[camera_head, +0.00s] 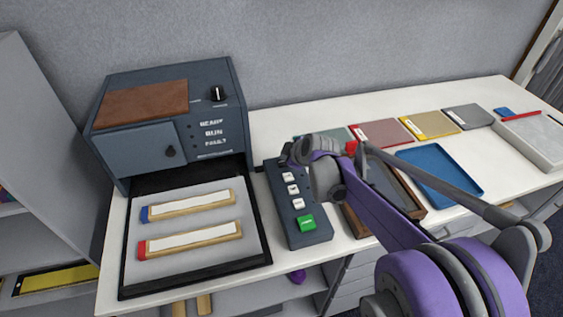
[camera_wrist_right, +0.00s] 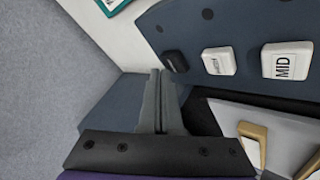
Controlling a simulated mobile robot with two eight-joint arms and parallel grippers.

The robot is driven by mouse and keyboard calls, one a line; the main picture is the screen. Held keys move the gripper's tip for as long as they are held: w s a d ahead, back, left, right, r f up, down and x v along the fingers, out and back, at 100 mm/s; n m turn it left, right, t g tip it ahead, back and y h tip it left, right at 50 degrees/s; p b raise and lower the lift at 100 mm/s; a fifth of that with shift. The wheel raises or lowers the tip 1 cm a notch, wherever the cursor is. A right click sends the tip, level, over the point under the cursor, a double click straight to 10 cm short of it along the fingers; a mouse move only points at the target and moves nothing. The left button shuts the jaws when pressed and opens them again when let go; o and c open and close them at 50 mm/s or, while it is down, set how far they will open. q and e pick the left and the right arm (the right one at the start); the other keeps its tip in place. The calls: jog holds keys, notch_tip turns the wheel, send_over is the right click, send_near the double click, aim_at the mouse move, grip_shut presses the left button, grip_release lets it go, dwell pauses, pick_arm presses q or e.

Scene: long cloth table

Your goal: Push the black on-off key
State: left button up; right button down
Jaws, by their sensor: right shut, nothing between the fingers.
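A dark blue-grey key panel (camera_head: 304,238) lies on the table, with a column of white keys and a green key (camera_head: 306,223) at its near end. In the right wrist view the black key (camera_wrist_right: 175,61) is at the end of the row, beside a white key (camera_wrist_right: 219,61). My right gripper (camera_head: 287,153) is over the far end of the panel and hides the black key in the head view. Its shut, empty fingers (camera_wrist_right: 160,73) appear right beside the black key; I cannot tell whether they touch it. My left gripper is not in view.
A dark machine (camera_head: 170,115) with a knob stands left of the panel. Its tray (camera_head: 195,262) holds two labelled strips. Right of the panel are a brown-framed tray (camera_head: 409,198), a blue tray (camera_head: 440,170) and several coloured folders. A grey wall (camera_head: 330,50) is behind.

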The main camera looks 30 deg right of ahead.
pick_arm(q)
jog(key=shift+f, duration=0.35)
pick_arm(e)
jog(key=shift+f, duration=0.55)
jog(key=shift+r, duration=0.1)
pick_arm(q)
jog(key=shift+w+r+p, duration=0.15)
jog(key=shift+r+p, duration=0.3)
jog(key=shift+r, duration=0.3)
pick_arm(e)
jog(key=shift+r, duration=0.8)
jog(key=shift+r+p, duration=0.35)
jog(key=shift+r, duration=0.15)
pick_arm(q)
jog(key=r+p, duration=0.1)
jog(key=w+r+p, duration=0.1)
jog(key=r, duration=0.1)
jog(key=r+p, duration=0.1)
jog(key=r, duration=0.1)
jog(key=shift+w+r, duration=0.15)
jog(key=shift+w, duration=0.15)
pick_arm(e)
notch_tip(320, 180, up, 5)
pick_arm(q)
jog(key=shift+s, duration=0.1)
